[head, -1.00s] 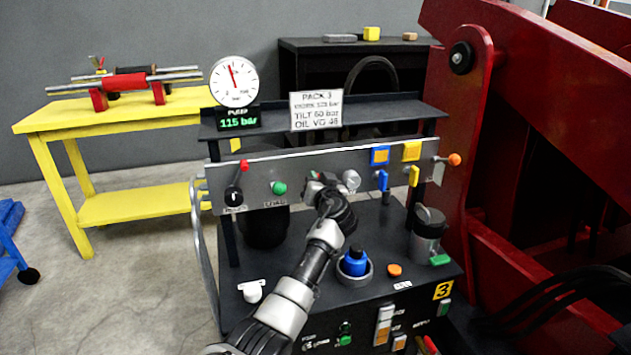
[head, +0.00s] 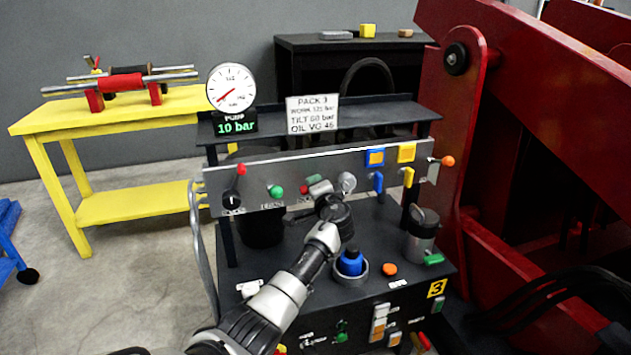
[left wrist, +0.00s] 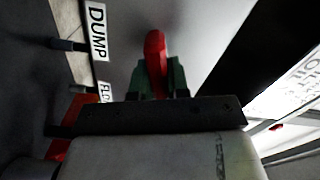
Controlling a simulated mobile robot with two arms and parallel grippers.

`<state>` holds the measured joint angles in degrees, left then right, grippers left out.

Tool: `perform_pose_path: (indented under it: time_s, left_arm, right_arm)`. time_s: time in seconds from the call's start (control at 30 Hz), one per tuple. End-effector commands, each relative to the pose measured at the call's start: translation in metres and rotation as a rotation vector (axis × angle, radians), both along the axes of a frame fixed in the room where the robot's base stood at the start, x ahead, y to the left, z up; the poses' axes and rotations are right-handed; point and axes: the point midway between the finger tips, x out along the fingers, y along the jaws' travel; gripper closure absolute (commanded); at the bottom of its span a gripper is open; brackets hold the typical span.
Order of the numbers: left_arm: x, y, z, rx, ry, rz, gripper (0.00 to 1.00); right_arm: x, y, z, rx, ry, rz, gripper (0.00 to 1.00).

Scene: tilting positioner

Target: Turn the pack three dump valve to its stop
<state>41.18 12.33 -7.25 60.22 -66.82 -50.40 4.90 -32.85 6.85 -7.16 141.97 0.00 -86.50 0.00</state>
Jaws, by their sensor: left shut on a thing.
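The dump valve's red handle shows in the left wrist view (left wrist: 155,58), held between the green-padded fingers of my left gripper (left wrist: 156,80). A white DUMP label (left wrist: 96,30) is beside it. In the head view my left gripper (head: 322,190) is at the grey panel of the pack, just right of the green knob, and its wrist hides most of the valve. The round pressure gauge (head: 231,86) has its needle low at the left, and the green readout (head: 236,126) says 10 bar. My right gripper is not in view.
A blue-capped filler (head: 350,263) stands below my arm. A big red machine frame (head: 530,60) bounds the right.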

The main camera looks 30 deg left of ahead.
Motion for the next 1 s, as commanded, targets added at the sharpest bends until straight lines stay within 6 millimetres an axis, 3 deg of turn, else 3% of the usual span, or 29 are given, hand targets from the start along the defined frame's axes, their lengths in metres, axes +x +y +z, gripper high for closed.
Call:
perform_pose_path:
  time_s: [0.1, 0.5, 1.0]
  left_arm:
    - [0.000, 0.000, 0.000, 0.062, 0.074, 0.000, 1.00]
    - [0.001, -0.001, -0.004, 0.195, 0.231, -0.002, 1.00]
    - [0.001, -0.001, -0.006, 0.223, 0.263, -0.002, 1.00]
  right_arm:
    - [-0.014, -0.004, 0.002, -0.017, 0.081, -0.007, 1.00]
    - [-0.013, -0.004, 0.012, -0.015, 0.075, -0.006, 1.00]
    - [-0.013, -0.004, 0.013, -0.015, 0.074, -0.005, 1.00]
